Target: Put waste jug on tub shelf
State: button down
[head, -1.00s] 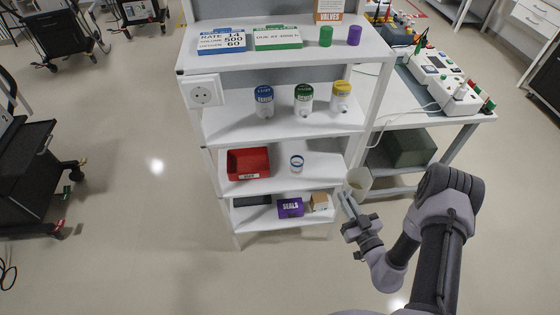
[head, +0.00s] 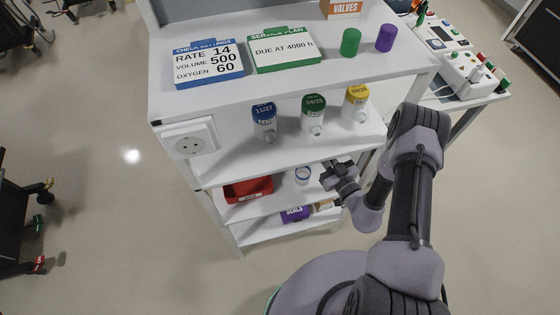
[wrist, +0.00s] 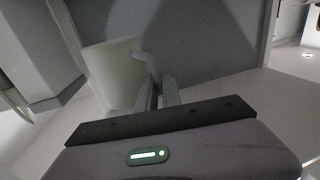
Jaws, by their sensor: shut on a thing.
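The waste jug (wrist: 112,72) is a pale, upright-looking vessel in the wrist view, with its handle between my fingers. My gripper (wrist: 158,92) is shut on that handle. In the head view my gripper (head: 332,168) is at the right part of the tub shelf (head: 286,196), under the shelf with the bottles. The red tub (head: 248,190) stands at the left of the tub shelf. I cannot tell whether the jug touches the shelf.
Three bottles with blue, green (head: 313,114) and yellow lids stand on the board above. A purple box (head: 295,214) is on the lowest shelf. A socket plate (head: 189,144) is at the unit's left front.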

notch_tip(320, 180, down, 10)
jog(key=b, duration=0.4)
jog(key=shift+s+d, duration=0.1)
jog(key=shift+s, duration=0.05)
jog(key=shift+r, duration=0.15)
jog(key=shift+b, duration=0.3)
jog(key=c, duration=1.9)
grip_release()
jog(key=shift+f, duration=0.2)
jog(key=shift+o, duration=0.5)
jog(key=shift+r, duration=0.15)
